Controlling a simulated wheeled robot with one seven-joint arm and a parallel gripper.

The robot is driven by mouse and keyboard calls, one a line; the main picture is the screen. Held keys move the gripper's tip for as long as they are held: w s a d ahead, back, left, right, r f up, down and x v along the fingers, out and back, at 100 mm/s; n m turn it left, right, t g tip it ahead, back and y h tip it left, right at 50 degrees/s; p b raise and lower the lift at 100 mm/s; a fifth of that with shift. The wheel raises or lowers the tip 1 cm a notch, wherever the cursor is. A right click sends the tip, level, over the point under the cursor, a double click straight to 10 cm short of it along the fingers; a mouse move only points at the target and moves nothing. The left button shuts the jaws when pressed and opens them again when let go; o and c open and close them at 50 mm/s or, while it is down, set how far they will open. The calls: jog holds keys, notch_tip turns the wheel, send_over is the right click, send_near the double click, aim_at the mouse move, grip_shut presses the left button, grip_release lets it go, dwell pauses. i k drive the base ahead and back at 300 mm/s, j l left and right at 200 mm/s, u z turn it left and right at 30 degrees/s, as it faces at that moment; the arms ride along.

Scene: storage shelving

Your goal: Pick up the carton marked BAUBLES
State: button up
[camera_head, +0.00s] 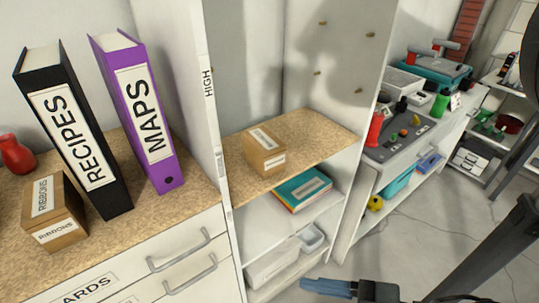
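A small brown carton (264,160) stands on the cork-topped shelf of the tall white unit, in the middle of the view. It has white labels on its top and front; their print is too small to read. Another brown carton (55,230), marked RIBBONS, stands on the counter at the left. I cannot make out the word BAUBLES on anything. My gripper (312,287) shows at the bottom edge, below and in front of the shelves, apart from both cartons. A blue finger points left; whether the fingers are open is unclear.
Black RECIPES (72,130) and purple MAPS (140,115) binders and a red vase (15,155) stand on the left counter. The unit's upright marked HIGH (209,82) separates counter and shelf. Books (304,190) lie below the shelf. Clear floor (400,240) lies right of the unit.

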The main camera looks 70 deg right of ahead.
aim_at(265, 153)
jog(key=z, duration=0.45)
jog(key=j+z, duration=0.15)
jog(key=z, duration=0.25)
jog(key=j+z, duration=0.1)
jog(key=z, duration=0.35)
jog(key=j+z, duration=0.1)
jog(key=z, duration=0.35)
jog(key=k+j+z, duration=0.1)
jog(key=j+z, duration=0.25)
jog(key=k+j+z, duration=0.15)
jog(key=j+z, duration=0.2)
jog(key=j, duration=0.15)
jog(key=k+j+z, duration=0.2)
jog(key=j+z, duration=0.15)
jog(key=k+j, duration=0.1)
jog(key=j, duration=0.2)
jog(key=k+j, duration=0.1)
jog(key=j, duration=0.15)
jog(key=k+j, duration=0.1)
jog(key=j, duration=0.2)
